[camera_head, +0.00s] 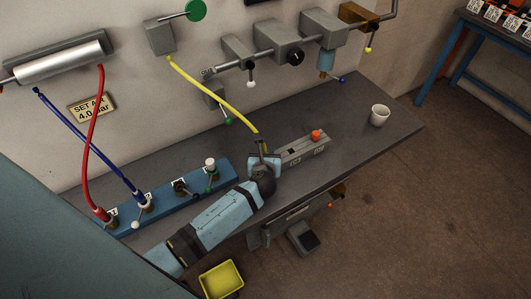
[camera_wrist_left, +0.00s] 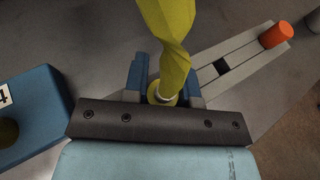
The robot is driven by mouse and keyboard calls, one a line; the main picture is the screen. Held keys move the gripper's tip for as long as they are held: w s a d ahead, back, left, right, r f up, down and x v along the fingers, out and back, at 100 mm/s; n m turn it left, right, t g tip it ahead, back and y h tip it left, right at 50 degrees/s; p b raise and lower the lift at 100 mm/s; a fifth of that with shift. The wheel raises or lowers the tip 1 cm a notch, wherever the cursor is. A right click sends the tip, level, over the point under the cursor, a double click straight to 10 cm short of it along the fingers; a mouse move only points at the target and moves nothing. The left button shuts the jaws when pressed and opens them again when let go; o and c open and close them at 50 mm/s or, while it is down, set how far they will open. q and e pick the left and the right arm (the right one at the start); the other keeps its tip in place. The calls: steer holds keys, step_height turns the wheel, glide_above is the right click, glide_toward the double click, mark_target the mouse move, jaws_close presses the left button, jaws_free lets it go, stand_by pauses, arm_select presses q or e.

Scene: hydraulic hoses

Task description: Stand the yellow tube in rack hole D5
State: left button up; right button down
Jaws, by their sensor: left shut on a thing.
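The yellow tube (camera_head: 208,88) hangs from a grey wall box (camera_head: 160,37) and curves down to my left gripper (camera_head: 262,160). In the left wrist view the gripper's blue fingers (camera_wrist_left: 162,88) are shut on the yellow tube (camera_wrist_left: 168,35) near its pale metal end. The grey rack (camera_head: 302,153) lies on the bench just right of the gripper. It carries two small labels too small to read surely, a dark square opening and an orange plug (camera_head: 316,135) at its far end. The rack (camera_wrist_left: 240,58) partly passes behind the fingers; the tube end appears apart from the dark opening (camera_wrist_left: 221,68).
A blue manifold (camera_head: 160,205) with red and blue hoses (camera_head: 97,130) stands left on the bench. Wall pipes and valves (camera_head: 280,45) are behind. A white cup (camera_head: 380,115) stands at right; the bench between it and the rack is clear. A yellow bin (camera_head: 221,279) is below.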

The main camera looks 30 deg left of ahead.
arm_select(q)
steer(key=o, duration=1)
steer(key=shift+s, duration=0.1)
steer(key=b+v, duration=0.1)
steer(key=v, duration=1.2)
steer(key=shift+s+d, duration=0.2)
steer(key=shift+s, duration=0.1)
